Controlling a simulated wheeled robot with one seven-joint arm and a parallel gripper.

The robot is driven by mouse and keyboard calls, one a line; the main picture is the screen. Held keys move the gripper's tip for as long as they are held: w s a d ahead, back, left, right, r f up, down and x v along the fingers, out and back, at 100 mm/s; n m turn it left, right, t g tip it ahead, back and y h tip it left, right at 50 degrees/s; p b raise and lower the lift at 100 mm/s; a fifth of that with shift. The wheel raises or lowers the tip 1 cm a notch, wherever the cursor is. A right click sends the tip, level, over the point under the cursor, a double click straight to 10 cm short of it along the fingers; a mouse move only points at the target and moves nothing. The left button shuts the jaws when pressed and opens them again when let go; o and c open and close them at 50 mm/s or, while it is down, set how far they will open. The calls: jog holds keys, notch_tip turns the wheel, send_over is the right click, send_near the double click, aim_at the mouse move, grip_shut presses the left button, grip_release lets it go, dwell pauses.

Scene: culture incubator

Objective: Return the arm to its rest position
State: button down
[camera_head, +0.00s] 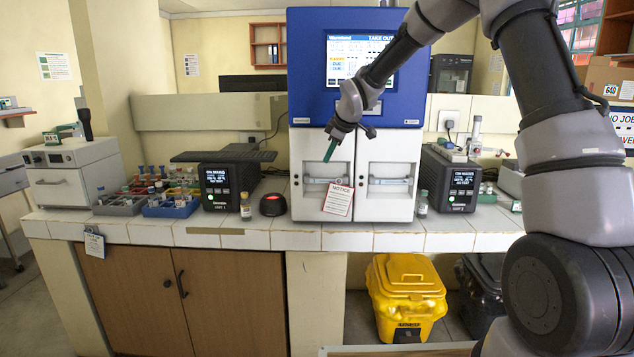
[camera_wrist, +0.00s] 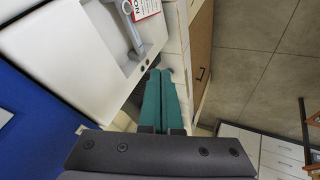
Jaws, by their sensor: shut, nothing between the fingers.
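My arm reaches in from the upper right of the head view and bends down in front of the blue and white incubator (camera_head: 306,50). My gripper (camera_head: 329,152) hangs in front of the incubator's left white door (camera_head: 322,160), with its green fingers pointing down. In the wrist view the two green fingers (camera_wrist: 161,100) lie side by side, shut, with nothing seen between them. Both incubator doors look closed. A door handle (camera_wrist: 133,28) shows near the fingers in the wrist view.
A notice card (camera_head: 338,199) hangs on the left door. A yellow bin (camera_head: 405,290) stands below. The floor in front is partly open.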

jog(key=s+d+r+m+h, duration=0.1)
jog(key=s+d+r+m, duration=0.4)
jog(key=s+d+r, duration=0.4)
jog(key=s+d+r+m+h, duration=0.2)
jog(key=s+d+r+m, duration=0.35)
jog(key=s, duration=0.45)
jog(key=s+d+m, duration=0.3)
jog(key=s+m, duration=0.1)
jog(key=s, duration=0.6)
jog(key=s+d+m+t+y, duration=0.1)
jog(key=s+d+m, duration=0.3)
jog(key=s, duration=0.6)
jog(key=shift+r, duration=0.35)
